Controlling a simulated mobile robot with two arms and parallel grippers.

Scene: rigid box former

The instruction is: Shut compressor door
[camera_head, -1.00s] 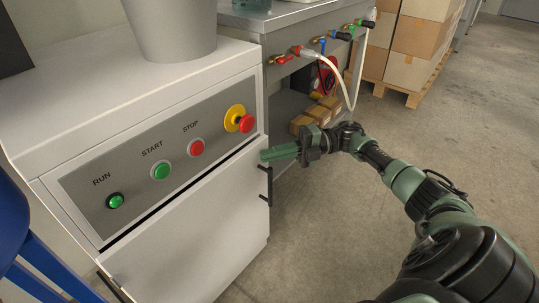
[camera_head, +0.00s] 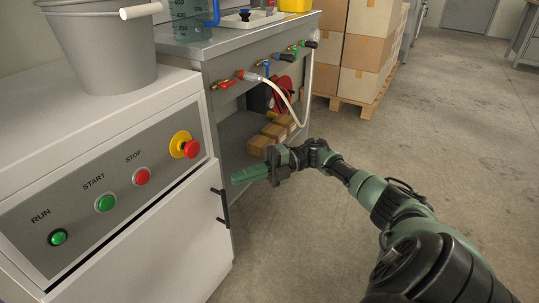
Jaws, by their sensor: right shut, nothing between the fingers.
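The compressor is the white cabinet (camera_head: 110,110) at left, with a grey control panel on its front. Its white door (camera_head: 170,245) is below the panel, with a black handle (camera_head: 222,208) at its right edge. A thin dark gap runs along the door's top edge; I cannot tell whether the door is fully shut. My right gripper (camera_head: 245,175) has its green fingers together and empty, pointing left, just right of the handle in the picture and apparently apart from it. My left gripper is out of view.
A grey bucket (camera_head: 105,50) stands on the cabinet. Behind is a metal bench (camera_head: 205,60) with valves and a white hose (camera_head: 303,95), with small boxes (camera_head: 270,138) on its lower shelf. Cartons (camera_head: 365,55) stand on a pallet at the back. The floor at right is clear.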

